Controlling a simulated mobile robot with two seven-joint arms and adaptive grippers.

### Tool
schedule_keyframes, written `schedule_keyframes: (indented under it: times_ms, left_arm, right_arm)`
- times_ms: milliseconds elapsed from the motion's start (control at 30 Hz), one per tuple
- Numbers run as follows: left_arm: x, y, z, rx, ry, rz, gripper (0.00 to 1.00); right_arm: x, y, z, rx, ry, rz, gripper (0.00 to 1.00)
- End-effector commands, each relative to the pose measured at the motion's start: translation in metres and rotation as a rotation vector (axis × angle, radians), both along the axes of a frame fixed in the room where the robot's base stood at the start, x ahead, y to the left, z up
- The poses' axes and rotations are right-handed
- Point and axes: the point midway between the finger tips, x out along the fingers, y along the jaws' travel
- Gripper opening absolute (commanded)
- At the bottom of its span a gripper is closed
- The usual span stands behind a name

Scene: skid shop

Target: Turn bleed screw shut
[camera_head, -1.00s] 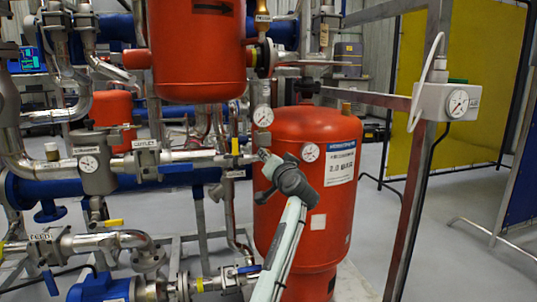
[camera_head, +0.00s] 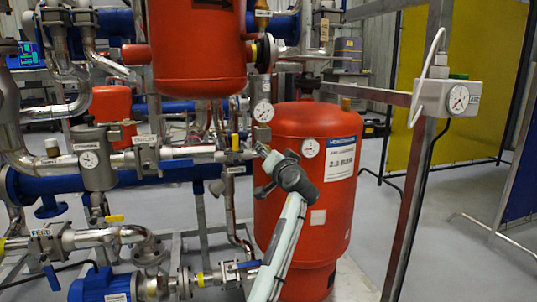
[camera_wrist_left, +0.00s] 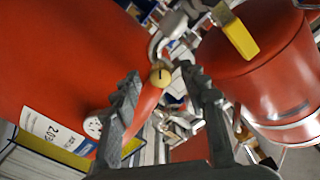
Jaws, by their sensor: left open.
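A small round brass screw head (camera_wrist_left: 160,77) with a dark slot, which looks like the bleed screw, shows in the left wrist view. It appears in the gap between the two fingertips of my left gripper (camera_wrist_left: 162,71). The slot runs nearly upright in that picture. The fingers are apart and I see no contact with the screw; the depth between them is hard to tell. In the head view my left gripper (camera_head: 259,172) is in front of the left side of the lower red vessel (camera_head: 325,225). I cannot make out the screw there. My right gripper is not in view.
An upper red vessel (camera_head: 198,50) hangs above left. A blue pump (camera_head: 98,287) is low left.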

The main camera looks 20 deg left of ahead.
Motion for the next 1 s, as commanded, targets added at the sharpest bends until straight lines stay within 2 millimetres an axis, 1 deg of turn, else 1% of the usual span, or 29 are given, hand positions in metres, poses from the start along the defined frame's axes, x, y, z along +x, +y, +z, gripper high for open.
schedule_keyframes:
  times_ms: [167, 267, 500, 600, 700, 800, 1000]
  left_arm:
    - [-0.008, -0.007, 0.000, 0.000, -0.001, -0.002, 0.44]
    - [-0.023, -0.016, 0.000, -0.004, -0.001, -0.002, 0.44]
    - [-0.066, -0.045, -0.001, -0.004, 0.000, -0.002, 0.44]
    - [-0.081, -0.055, -0.001, -0.002, 0.000, -0.002, 0.44]
    - [-0.091, -0.062, -0.001, -0.001, 0.002, -0.001, 0.44]
    - [-0.097, -0.066, 0.000, 0.000, 0.000, 0.000, 0.44]
    - [-0.100, -0.067, 0.000, 0.000, 0.001, 0.001, 0.44]
  right_arm:
    - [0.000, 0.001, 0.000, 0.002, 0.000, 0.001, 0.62]
    - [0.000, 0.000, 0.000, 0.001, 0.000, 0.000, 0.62]
    - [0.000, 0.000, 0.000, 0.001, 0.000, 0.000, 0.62]
    - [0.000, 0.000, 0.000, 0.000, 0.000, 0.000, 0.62]
    - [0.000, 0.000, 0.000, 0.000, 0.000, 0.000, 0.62]
    - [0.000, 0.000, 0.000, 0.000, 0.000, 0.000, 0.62]
    - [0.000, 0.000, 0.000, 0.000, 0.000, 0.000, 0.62]
